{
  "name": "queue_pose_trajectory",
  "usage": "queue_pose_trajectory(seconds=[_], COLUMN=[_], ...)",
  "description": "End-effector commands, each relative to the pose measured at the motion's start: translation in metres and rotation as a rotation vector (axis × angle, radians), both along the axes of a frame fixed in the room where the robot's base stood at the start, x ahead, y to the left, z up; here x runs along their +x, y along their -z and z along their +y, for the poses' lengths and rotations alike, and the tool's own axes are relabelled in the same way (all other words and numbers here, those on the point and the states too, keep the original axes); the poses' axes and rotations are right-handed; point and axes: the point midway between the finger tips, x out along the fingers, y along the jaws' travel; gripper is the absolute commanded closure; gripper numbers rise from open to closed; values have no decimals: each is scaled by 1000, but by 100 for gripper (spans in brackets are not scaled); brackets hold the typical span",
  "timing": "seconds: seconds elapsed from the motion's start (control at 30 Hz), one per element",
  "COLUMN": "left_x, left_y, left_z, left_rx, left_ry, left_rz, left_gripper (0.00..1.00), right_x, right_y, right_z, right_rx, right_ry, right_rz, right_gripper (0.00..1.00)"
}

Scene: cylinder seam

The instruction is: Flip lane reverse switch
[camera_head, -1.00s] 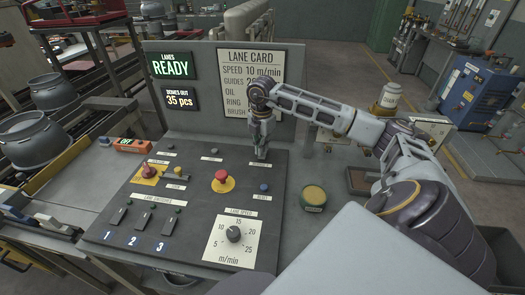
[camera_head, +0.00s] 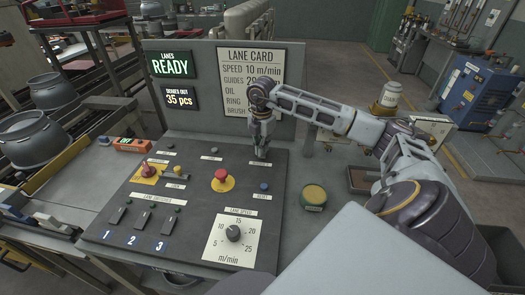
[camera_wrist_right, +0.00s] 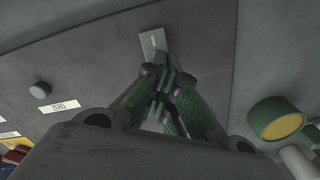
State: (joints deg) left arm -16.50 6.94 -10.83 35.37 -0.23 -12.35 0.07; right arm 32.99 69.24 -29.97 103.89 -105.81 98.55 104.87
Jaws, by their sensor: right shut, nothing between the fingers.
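My right gripper (camera_head: 262,153) is shut and empty, pointing down at the upper right corner of the sloped grey control panel (camera_head: 190,222). In the right wrist view the closed fingertips (camera_wrist_right: 163,88) are just below a small light grey plate (camera_wrist_right: 153,43) on the panel. The gripper covers this spot in the head view, so I cannot make out a switch lever or its position, or whether the fingers touch anything. No readable label marks the reverse switch. My left gripper is not in view.
Near the fingers are a blue button (camera_head: 264,187), a red mushroom button (camera_head: 222,181) and a round yellow-topped tin (camera_head: 314,197). The speed dial (camera_head: 233,234) and several lane switches (camera_head: 118,215) sit lower on the panel. The lane card (camera_head: 250,80) stands upright behind.

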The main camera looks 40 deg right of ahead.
Motion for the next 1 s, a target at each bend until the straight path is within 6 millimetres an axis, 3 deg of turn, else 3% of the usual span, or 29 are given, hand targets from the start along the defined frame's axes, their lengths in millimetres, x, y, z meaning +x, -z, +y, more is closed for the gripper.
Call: queue_pose_trajectory(seconds=[0.33, 1.0], left_x=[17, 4], left_y=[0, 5], left_z=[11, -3], left_rx=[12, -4], left_ry=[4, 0], left_rz=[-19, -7], left_gripper=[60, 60], right_x=[0, 0], right_y=[4, 10], right_z=[0, 0], right_rx=[0, 0], right_ry=[0, 0], right_rz=[0, 0], right_gripper=[100, 100])
